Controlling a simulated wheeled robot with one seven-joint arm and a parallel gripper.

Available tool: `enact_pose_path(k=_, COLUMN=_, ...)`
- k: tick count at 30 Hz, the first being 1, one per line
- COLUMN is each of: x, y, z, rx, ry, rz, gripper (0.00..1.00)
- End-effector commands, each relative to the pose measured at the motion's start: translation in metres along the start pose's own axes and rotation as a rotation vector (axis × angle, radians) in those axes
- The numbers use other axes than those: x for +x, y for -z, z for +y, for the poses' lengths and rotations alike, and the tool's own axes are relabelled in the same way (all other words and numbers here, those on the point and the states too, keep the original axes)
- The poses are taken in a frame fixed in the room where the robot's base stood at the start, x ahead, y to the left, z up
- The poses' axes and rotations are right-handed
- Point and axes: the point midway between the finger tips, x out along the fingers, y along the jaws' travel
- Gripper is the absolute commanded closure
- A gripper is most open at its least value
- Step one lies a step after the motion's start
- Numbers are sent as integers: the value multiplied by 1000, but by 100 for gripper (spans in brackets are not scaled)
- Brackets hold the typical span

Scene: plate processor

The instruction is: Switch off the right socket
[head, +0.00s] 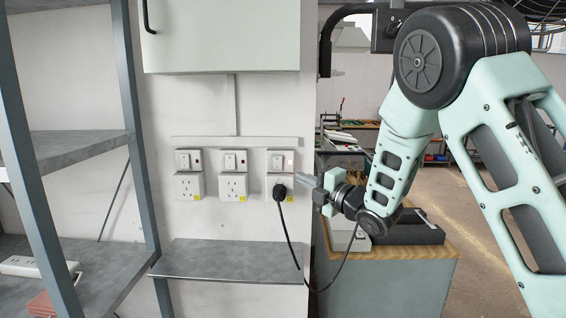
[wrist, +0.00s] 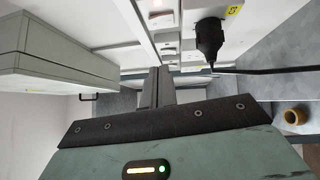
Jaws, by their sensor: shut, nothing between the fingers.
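Three white sockets hang in a row on the wall, each with a rocker switch above it. The right socket (head: 271,184) holds a black plug (head: 279,192), also seen in the wrist view (wrist: 208,38). Its switch (head: 277,162) sits above, with a lit, reddish indicator (head: 290,162) beside it. My gripper (head: 300,179) is shut and empty, just right of the right socket, near plug height and below the switch. In the wrist view, its closed fingers (wrist: 158,75) point toward the wall. Whether the tips touch anything cannot be told.
A black cable (head: 293,248) hangs from the plug past a small wall shelf (head: 230,262). A grey cabinet box (head: 220,35) is above the sockets. A metal rack (head: 75,150) stands left, and a wooden-topped counter (head: 425,249) lies right.

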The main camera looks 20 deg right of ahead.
Motion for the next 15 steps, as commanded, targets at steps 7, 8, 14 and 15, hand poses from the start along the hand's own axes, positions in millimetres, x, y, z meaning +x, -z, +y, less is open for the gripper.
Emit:
enact_pose_path(k=7, x=50, y=0, z=5, rx=0, ry=2, rz=2, gripper=100)
enact_pose_path(k=8, x=56, y=0, z=5, rx=0, ry=3, rz=2, gripper=100)
enact_pose_path(k=14, x=92, y=-6, z=5, rx=1, ry=3, rz=-1, gripper=100)
enact_pose_path(k=15, x=96, y=-10, z=5, rx=1, ry=2, rz=-1, gripper=100)
